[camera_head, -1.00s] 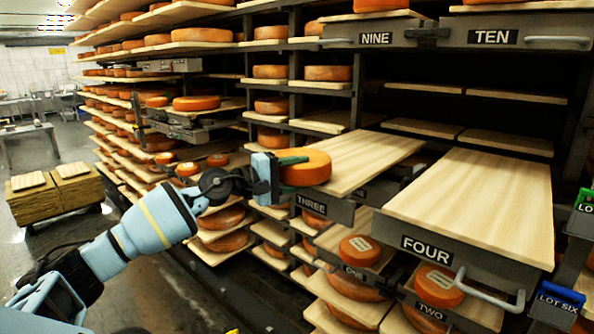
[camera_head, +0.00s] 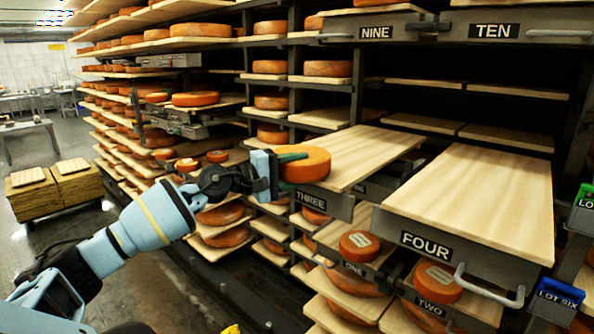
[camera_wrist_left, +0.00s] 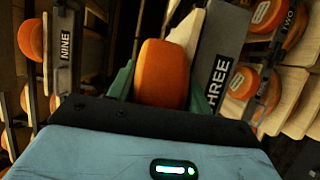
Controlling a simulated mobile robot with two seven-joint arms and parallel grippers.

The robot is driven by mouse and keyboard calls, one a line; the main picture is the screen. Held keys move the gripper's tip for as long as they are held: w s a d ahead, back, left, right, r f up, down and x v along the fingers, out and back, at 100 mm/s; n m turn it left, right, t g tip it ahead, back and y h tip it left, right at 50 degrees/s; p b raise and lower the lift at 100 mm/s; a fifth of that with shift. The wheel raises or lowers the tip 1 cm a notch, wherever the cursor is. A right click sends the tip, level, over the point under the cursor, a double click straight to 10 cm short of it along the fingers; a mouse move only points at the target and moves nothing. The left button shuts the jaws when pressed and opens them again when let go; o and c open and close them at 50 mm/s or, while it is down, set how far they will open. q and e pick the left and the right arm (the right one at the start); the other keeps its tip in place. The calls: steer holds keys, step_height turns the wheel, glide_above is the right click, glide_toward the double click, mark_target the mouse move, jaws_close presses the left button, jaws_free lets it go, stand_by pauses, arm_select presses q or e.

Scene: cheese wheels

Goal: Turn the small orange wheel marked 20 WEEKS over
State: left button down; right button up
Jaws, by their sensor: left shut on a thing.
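An orange cheese wheel (camera_head: 308,166) is at the left edge of the pulled-out board labelled THREE (camera_head: 372,152). My left gripper (camera_head: 292,162) is shut on this wheel, its green fingers on either side. In the left wrist view the wheel (camera_wrist_left: 161,74) sits between the fingers, beside the THREE label. No 20 WEEKS marking shows on it, and I cannot tell whether it rests on the board or hangs just above it. My right gripper is not in view.
The board labelled FOUR (camera_head: 478,200) is pulled out and bare. Below, small labelled wheels sit on boards ONE (camera_head: 359,244) and TWO (camera_head: 437,282). Drawers NINE (camera_head: 375,33) and TEN (camera_head: 493,31) jut out above. Racks with many wheels stand behind and left.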

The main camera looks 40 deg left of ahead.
mark_target(284, 173)
arm_select(q)
steer(key=shift+r, duration=0.25)
steer(key=c, duration=0.6)
jaws_free()
steer(key=shift+o, duration=0.2)
steer(key=shift+f, duration=0.4)
steer(key=shift+b+v, duration=0.3)
steer(key=shift+v, duration=1.8)
steer(key=shift+r+p+v, duration=0.1)
steer(key=shift+p+v, duration=0.05)
steer(key=shift+v, duration=0.75)
steer(key=shift+r+p+v, duration=0.15)
steer(key=shift+v, duration=0.75)
steer(key=shift+s, duration=0.1)
